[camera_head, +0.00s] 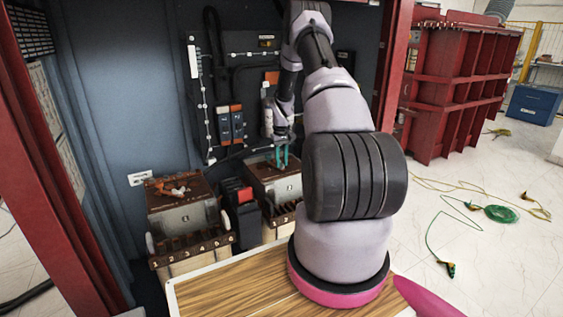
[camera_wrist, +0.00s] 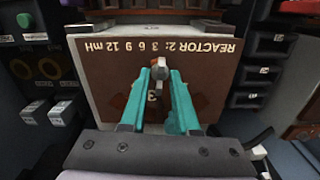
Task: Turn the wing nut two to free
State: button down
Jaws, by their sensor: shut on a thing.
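My gripper (camera_wrist: 166,74) has two teal fingers and reaches over the brown top plate (camera_wrist: 107,75) of the reactor 2 box. Its fingertips are shut on a small grey metal wing nut (camera_wrist: 160,62), which shows between and just beyond the tips. The plate carries the printed line "REACTOR 2: 3 6 9 12 mH". Reddish-brown parts show beside the fingers, and my fingers hide part of the plate. In the head view my gripper (camera_head: 282,156) points down onto the right-hand box (camera_head: 273,184). The wing nut is too small to make out there.
A similar box (camera_head: 184,219) with a copper-coloured link (camera_head: 172,185) on top stands to the left. The cabinet's back panel with cables and switches (camera_head: 230,124) rises behind my gripper.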

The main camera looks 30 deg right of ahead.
jog(key=c, duration=1)
grip_release()
jog(key=shift+o, duration=0.2)
notch_tip(320, 180, up, 11)
jog(key=shift+f, duration=0.1)
